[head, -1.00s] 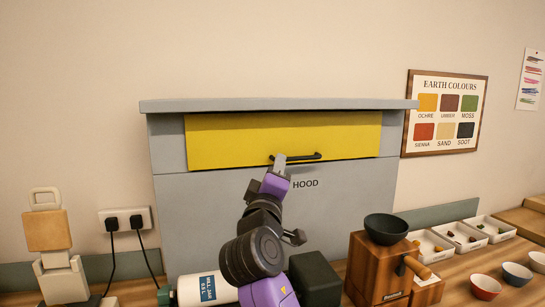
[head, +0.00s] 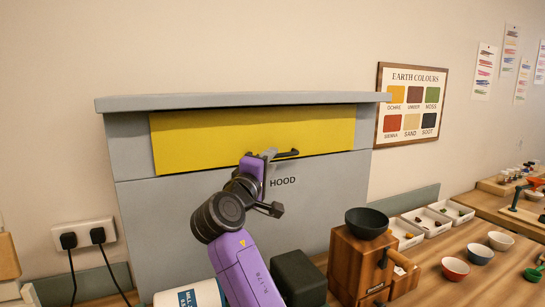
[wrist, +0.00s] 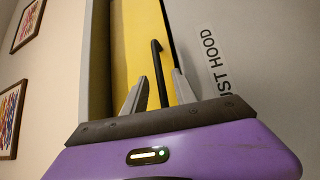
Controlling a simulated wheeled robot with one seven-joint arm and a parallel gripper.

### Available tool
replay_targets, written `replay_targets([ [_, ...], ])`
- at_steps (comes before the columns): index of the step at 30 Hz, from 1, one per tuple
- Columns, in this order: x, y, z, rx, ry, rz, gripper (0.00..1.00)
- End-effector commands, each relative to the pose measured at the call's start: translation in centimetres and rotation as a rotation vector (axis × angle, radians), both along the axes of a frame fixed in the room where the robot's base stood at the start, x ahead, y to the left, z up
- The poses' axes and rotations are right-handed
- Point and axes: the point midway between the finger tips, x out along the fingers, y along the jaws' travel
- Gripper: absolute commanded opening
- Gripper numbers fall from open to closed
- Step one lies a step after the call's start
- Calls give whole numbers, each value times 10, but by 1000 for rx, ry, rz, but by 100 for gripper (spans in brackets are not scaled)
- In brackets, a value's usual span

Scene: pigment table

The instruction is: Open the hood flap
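The grey hood (head: 135,135) has a wide yellow flap (head: 215,135), which looks shut. The flap also shows in the wrist view (wrist: 132,45). Its dark bar handle (head: 289,154) sits low on the flap's right part. My gripper (head: 268,155) is at the handle's left end in the head view and hides part of it. In the wrist view the gripper (wrist: 160,74) is open. The handle (wrist: 157,52) runs between its two fingers, with a gap showing on each side.
Below the hood front stand a dark box (head: 298,280), a white labelled bottle (head: 190,295) and a wooden grinder (head: 352,262) with a dark bowl on top. White trays (head: 405,232) and small bowls (head: 455,268) are at the right. Plugs (head: 83,237) are at the left.

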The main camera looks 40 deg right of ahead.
Motion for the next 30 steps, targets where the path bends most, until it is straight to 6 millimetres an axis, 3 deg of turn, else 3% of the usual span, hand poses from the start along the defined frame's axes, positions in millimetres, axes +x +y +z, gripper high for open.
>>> replay_targets([
  [6, 9, -17, 4, 0, 0, 0, 33],
  [15, 11, -20, 3, 0, -1, 1, 33],
  [21, 11, -19, 3, 0, -1, 1, 0],
  [30, 11, -19, 2, 1, 0, 1, 0],
])
